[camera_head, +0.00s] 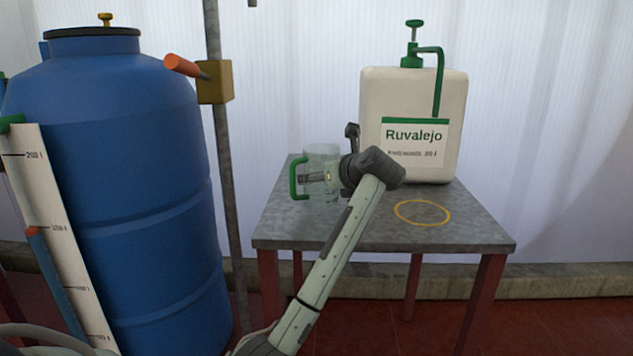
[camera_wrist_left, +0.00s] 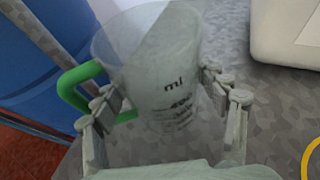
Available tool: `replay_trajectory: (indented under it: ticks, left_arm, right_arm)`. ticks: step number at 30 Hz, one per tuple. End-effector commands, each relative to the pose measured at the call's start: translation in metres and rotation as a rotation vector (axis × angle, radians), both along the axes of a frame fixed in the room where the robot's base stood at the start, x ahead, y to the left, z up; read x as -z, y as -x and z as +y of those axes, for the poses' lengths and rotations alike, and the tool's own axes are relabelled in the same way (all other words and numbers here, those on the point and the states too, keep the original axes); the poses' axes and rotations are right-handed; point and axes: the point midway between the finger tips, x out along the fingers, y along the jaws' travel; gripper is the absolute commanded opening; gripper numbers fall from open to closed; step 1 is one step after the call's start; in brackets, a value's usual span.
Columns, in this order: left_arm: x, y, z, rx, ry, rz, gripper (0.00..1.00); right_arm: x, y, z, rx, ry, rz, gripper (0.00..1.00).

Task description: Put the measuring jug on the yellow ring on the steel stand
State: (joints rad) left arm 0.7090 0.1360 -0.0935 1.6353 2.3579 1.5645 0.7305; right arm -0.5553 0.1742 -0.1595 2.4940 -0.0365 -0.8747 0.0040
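The clear measuring jug (camera_head: 322,158) with a green handle is upright at the back left of the steel stand (camera_head: 283,228). I cannot tell whether its base touches the top. In the left wrist view the jug (camera_wrist_left: 165,70) shows "ml" marks, with its handle to the left. My left gripper (camera_head: 318,177) reaches it from the right. In the wrist view its fingers (camera_wrist_left: 163,95) lie against both sides of the jug, one beside the handle. The yellow ring (camera_head: 422,223) is bare, at the front right of the stand. My right gripper is out of view.
A large white "Ruvalejo" container (camera_head: 385,98) with a green pump stands at the back of the stand, behind the ring. A blue barrel (camera_head: 130,170) and a grey pole (camera_head: 224,160) with an orange-handled fitting (camera_head: 213,82) stand to the left.

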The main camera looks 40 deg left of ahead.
Motion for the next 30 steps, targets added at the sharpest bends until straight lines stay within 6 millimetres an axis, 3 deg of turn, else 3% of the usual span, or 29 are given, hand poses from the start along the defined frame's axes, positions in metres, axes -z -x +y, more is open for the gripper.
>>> replay_trajectory:
  ticks: [1,8,17,25,30]
  left_arm:
    - [0.000,0.000,0.000,0.000,0.000,0.000,0.62]
    - [-0.001,0.000,0.000,0.000,-0.001,-0.001,0.34]
    - [-0.006,0.000,0.000,0.001,0.000,-0.002,0.34]
    - [-0.044,-0.001,-0.001,0.001,0.004,-0.007,0.34]
    - [-0.064,0.037,0.005,-0.001,0.003,-0.007,0.34]
  right_arm:
    - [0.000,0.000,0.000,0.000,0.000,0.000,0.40]
    - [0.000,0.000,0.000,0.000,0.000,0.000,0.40]
    - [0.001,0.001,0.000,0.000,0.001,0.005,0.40]
    - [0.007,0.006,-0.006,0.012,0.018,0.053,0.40]
    - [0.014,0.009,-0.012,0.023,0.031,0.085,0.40]
